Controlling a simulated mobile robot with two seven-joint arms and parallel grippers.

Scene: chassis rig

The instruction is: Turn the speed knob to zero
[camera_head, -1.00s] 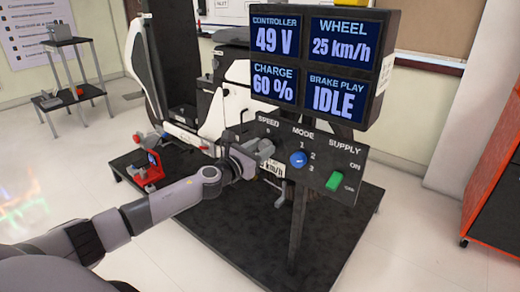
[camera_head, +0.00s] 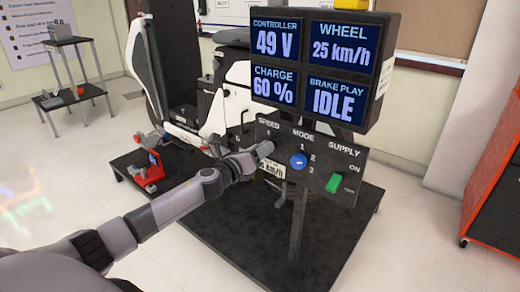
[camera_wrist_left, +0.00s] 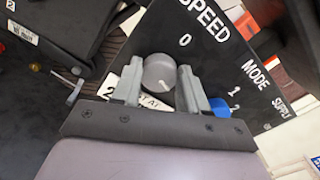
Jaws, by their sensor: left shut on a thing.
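The speed knob (camera_wrist_left: 160,70) is a round grey dial with a short white mark, under the SPEED label on the black control panel (camera_head: 325,163). My left gripper (camera_wrist_left: 165,78) is shut on the knob, one finger on each side, in the left wrist view. In the head view my left gripper (camera_head: 257,155) covers the knob at the panel's left end. The mark on the knob points low, away from the 0 printed above it. The display (camera_head: 322,68) above reads WHEEL 25 km/h. My right gripper is not in view.
The blue mode knob (camera_head: 298,160) is just right of my left gripper, and the green supply switch (camera_head: 334,183) is farther right. A white-and-black vehicle (camera_head: 225,100) stands behind the panel. A red fixture (camera_head: 148,172) sits on the dark platform to the left.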

